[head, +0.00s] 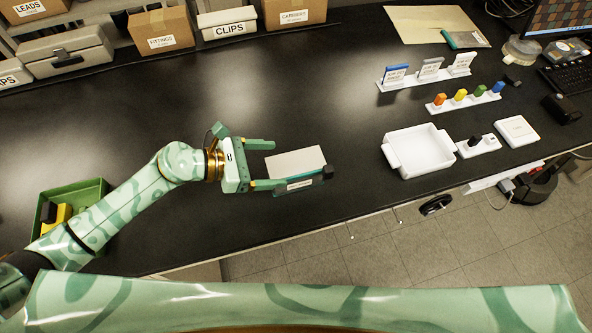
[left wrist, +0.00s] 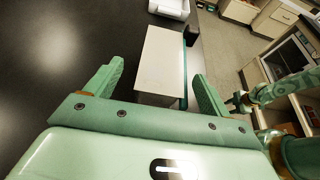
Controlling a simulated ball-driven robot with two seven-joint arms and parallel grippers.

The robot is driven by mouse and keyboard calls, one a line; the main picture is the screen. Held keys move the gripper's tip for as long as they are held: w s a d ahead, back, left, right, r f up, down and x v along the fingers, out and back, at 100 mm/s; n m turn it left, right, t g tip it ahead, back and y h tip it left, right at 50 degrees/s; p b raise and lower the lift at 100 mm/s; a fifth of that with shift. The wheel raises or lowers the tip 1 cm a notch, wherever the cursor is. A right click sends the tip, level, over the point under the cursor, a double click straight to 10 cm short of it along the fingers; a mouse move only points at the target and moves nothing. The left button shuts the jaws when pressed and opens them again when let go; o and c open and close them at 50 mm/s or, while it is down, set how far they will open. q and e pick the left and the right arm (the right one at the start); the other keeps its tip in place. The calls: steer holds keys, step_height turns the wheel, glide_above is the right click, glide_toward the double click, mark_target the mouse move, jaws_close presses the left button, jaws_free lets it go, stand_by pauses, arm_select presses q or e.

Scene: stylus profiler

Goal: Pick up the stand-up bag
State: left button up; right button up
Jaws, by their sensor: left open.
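The item I take to be the stand-up bag (head: 296,162) is on the dark bench near its front edge, with a broad pale face and a teal side carrying a white label. It also shows in the left wrist view (left wrist: 162,62), straight ahead between the fingers. My left gripper (head: 279,165) is open, with one finger on the far side of the bag's near end and one on the front side. I cannot tell whether either finger touches it. My right gripper (left wrist: 240,101) shows small at the right of the left wrist view; its jaw state is unclear.
A small black object (head: 328,172) is at the bag's right end. A white tray (head: 421,165) is further right, beside a white block with a black plug (head: 475,142). A green bin (head: 97,189) is at left. Cartons line the back. Bench around the bag is mostly clear.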

mark_target(290, 165)
arm_select(q)
steer(key=x, duration=0.5)
steer(key=shift+s+d+f, duration=0.1)
steer(key=shift+d+f, duration=0.1)
steer(key=shift+f, duration=0.1)
steer(key=shift+c, duration=0.3)
steer(key=c, duration=1.1)
steer(key=shift+r, duration=0.1)
